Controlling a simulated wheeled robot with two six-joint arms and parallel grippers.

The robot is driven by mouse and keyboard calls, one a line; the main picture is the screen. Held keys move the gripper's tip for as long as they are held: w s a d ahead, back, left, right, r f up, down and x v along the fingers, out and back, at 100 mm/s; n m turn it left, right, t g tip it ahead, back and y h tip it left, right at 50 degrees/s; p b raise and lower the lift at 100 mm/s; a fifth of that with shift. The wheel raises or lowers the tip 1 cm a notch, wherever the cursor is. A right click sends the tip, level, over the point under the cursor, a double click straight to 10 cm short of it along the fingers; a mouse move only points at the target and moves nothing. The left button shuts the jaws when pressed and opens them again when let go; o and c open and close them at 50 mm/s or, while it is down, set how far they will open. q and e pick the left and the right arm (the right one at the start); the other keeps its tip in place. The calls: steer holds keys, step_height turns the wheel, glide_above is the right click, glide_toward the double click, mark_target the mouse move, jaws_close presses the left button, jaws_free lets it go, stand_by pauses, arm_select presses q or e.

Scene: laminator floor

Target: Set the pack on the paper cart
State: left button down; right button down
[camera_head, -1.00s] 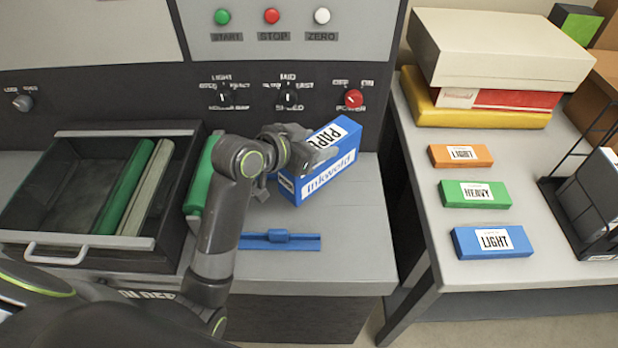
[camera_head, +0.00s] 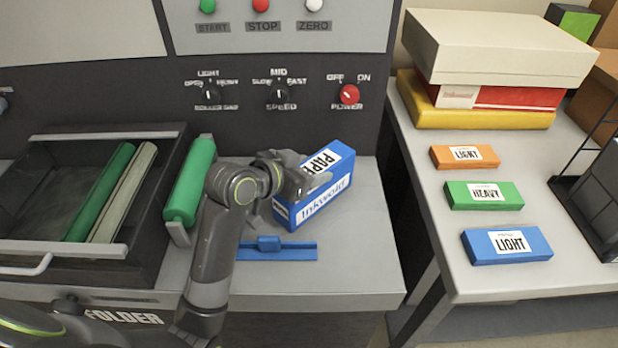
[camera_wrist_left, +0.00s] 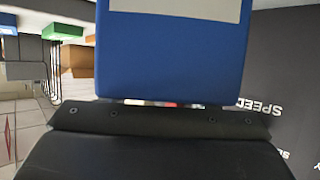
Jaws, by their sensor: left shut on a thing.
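The pack (camera_head: 328,203) is a blue and white box lettered "PAPER" and "Inkwold". It is over the right part of the grey machine counter, tilted in the head view. I cannot tell whether its base touches the counter. My left gripper (camera_head: 303,181) is shut on it from the left, and the fingers hide part of it. I cannot make out which thing is the paper cart. My right gripper is not in view.
A blue tool (camera_head: 270,246) lies on the counter in front. A green roller (camera_head: 191,178) and an open dark drawer (camera_head: 165,205) are left. Across a gap, a grey table (camera_head: 415,150) holds orange, green and blue packs, stacked boxes and a black wire rack (camera_head: 575,190).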

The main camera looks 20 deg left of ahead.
arm_select(q)
steer(key=shift+f, duration=0.1)
stand_by(0.3)
steer(key=c, duration=1)
jaws_free()
steer(key=shift+f, duration=0.25)
steer(key=o, duration=0.5)
steer(key=shift+s, duration=0.1)
